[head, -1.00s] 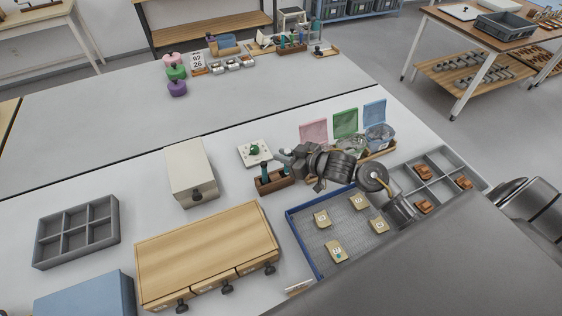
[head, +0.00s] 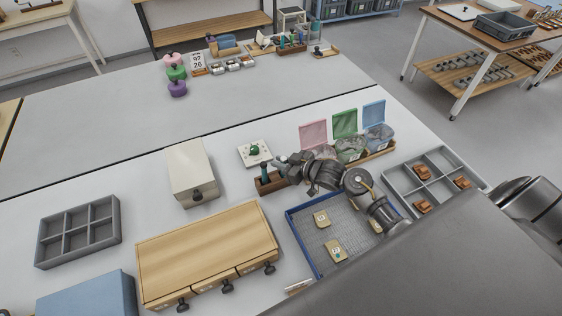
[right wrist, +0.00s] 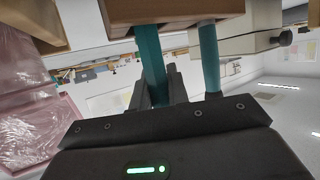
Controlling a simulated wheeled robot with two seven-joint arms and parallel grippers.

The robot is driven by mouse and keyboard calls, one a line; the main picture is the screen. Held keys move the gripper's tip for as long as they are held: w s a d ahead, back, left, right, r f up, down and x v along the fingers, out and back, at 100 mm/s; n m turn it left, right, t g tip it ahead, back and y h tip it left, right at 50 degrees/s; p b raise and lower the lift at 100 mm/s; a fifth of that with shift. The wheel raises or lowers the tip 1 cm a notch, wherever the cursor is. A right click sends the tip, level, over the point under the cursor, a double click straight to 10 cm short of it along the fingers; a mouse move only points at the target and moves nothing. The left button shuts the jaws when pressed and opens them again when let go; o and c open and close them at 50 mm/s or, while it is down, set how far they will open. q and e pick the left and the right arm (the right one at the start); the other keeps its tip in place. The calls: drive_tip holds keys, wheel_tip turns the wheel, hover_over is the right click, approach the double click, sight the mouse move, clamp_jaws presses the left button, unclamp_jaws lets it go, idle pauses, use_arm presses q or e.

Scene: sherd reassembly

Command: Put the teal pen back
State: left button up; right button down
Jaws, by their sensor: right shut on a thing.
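My right gripper (head: 274,164) is above the wooden pen holder (head: 268,184) in the head view. In the right wrist view, which is upside down, my right gripper (right wrist: 158,90) is shut on a teal pen (right wrist: 150,58). The pen's far end meets the edge of the wooden holder (right wrist: 175,10); how deep it sits is hidden. A second, bluer pen (right wrist: 208,58) stands in the holder beside it. One upright pen (head: 264,171) shows at the holder's left in the head view; I cannot tell which one it is. My left gripper is not in view.
A white board with a green knob (head: 254,152) lies behind the holder. A blue-rimmed tray (head: 306,246) with tan tiles is in front of it. Bins with pink, green and blue lids (head: 345,124) stand behind my right arm. A wooden drawer box (head: 205,250) is at front left.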

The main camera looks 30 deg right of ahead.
drive_tip(key=c, duration=1.4)
unclamp_jaws()
drive_tip(key=shift+o, duration=0.2)
drive_tip(key=shift+s, duration=0.1)
drive_tip(key=v, duration=1.2)
drive_tip(key=shift+b, duration=0.4)
drive_tip(key=shift+r, duration=0.1)
